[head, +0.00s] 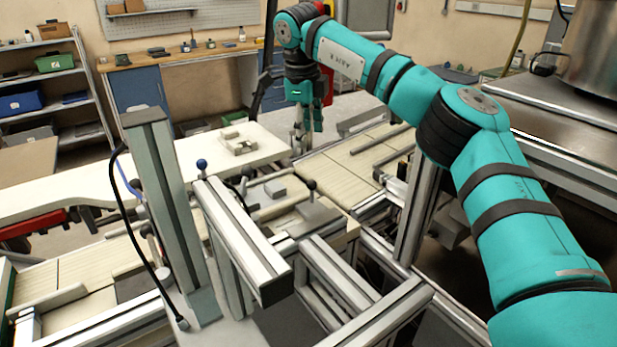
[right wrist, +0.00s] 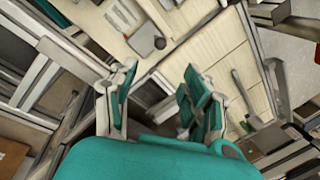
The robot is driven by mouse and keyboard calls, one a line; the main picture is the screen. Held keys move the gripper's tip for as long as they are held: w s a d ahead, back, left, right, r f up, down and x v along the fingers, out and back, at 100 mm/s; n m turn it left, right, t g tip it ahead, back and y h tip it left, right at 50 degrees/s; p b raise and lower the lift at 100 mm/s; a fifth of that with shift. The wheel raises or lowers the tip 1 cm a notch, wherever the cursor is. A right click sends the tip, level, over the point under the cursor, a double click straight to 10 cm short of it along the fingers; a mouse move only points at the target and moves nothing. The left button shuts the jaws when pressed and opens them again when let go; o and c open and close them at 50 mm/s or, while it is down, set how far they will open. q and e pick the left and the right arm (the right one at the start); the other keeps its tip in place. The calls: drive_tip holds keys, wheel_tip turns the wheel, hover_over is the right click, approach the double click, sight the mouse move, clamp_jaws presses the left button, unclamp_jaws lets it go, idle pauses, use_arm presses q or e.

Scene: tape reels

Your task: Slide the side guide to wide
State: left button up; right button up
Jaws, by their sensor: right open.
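Several bars that could be the side guide lie along the cream slatted conveyor (head: 345,172). One grey bar (head: 383,146) lies on the slats at the back right, and another pale bar (head: 48,301) lies at the lower left. I cannot tell which is the side guide or its setting. A lever with a dark knob (head: 311,186) stands by a grey block (head: 316,214) at mid-conveyor. My right gripper (head: 306,128) points down near the conveyor's far end. In the right wrist view my right gripper (right wrist: 162,103) is open and empty, above the slats (right wrist: 205,52). My left gripper is not in view.
A white table (head: 90,190) with a pale fixture (head: 238,143) lies behind. Metal framing (head: 345,290) fills the front.

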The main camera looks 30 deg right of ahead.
sight(312, 181)
drive_tip(key=f, duration=0.5)
drive_tip(key=w+d+f+p, duration=0.1)
drive_tip(key=f, duration=0.4)
drive_tip(key=w+d+f, duration=0.1)
drive_tip(key=f, duration=0.4)
drive_tip(key=shift+d, duration=0.15)
clamp_jaws()
